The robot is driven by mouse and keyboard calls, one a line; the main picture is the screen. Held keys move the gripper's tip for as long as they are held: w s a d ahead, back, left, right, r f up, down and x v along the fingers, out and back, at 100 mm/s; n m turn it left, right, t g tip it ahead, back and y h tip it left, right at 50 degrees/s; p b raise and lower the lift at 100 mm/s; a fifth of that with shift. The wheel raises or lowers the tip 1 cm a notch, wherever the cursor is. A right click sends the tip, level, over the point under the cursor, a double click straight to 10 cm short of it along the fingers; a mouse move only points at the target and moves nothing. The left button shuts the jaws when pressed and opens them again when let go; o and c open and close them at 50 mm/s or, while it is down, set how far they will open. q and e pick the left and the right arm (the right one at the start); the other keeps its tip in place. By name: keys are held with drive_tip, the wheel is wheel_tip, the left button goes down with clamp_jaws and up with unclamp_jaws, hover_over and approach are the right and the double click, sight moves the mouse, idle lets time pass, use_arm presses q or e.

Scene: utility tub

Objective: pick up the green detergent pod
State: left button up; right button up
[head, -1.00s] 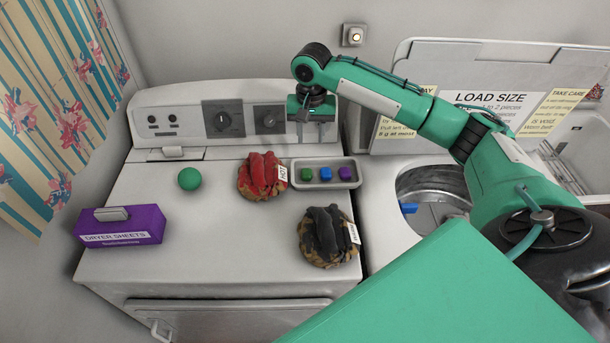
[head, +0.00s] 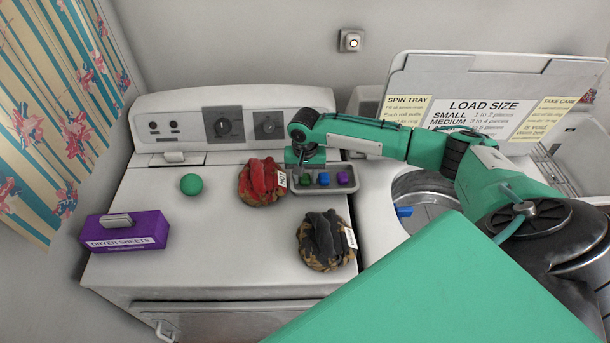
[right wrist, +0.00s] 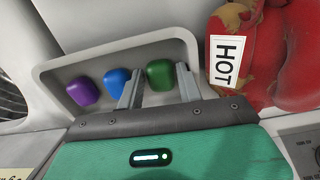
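The green detergent pod (right wrist: 160,73) lies in a shallow grey tray (right wrist: 62,75), at the end of a row with a blue pod (right wrist: 116,80) and a purple pod (right wrist: 83,92). My right gripper (right wrist: 158,78) is open, with one finger on each side of the green pod; the blue pod is just outside one finger. I cannot tell whether the fingers touch the green pod. In the head view the right gripper (head: 305,170) is over the tray's left end and partly hides the green pod. My left gripper is not in view.
A red bundle labelled HOT (head: 260,182) sits close to the tray's left end. A dark bundle (head: 326,240) lies in front. A green ball (head: 191,184) and a purple dryer-sheets box (head: 125,229) are further left. The open washer tub (head: 425,195) is at right.

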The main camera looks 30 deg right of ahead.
drive_tip(key=shift+d+f, duration=0.1)
drive_tip(key=shift+f, duration=0.2)
drive_tip(key=c, duration=0.6)
drive_tip(key=shift+r, duration=0.15)
